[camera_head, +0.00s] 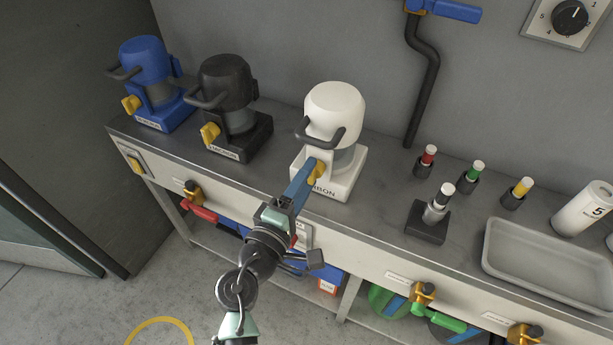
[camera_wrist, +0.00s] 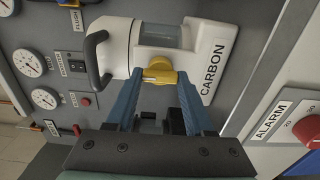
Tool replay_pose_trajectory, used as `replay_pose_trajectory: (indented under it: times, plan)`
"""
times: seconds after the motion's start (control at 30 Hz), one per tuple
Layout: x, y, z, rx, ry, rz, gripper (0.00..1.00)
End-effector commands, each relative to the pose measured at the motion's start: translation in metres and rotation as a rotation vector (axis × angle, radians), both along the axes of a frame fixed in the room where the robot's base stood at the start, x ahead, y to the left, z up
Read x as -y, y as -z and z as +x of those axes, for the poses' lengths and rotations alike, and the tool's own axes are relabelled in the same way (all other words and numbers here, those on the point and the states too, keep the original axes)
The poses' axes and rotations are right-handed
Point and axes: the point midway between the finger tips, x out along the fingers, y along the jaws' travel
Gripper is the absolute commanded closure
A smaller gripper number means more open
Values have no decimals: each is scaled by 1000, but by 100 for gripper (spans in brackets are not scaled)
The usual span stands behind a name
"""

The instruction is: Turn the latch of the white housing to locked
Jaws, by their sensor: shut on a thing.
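The white housing (camera_head: 334,110) stands on the grey bench, with a dark handle on its front and a base labelled CARBON. It also shows in the wrist view (camera_wrist: 118,45). Its yellow latch (camera_wrist: 160,72) sits low on the front, above the label; in the head view the latch (camera_head: 316,171) is partly covered by my gripper. My gripper (camera_head: 311,170) reaches it from the front. In the wrist view its blue fingers (camera_wrist: 160,80) are on both sides of the latch and closed on it. The exact angle of the latch is hard to tell.
A black housing (camera_head: 226,85) and a blue housing (camera_head: 148,62) with yellow latches stand to the left. Colour-capped bottles, a grey tray (camera_head: 550,262) and a white cylinder (camera_head: 583,208) are to the right. Valves with hoses line the bench front.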

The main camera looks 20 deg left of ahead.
Motion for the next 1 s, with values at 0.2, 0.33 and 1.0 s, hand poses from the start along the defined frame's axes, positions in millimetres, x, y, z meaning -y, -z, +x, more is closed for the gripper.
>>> replay_pose_trajectory:
  times: [0.2,0.33,1.0]
  plan:
    - [0,1,-1,-1,-1,-8,100]
    - [0,1,-1,-1,-1,-8,100]
    - [-1,2,-19,-2,-2,-5,17]
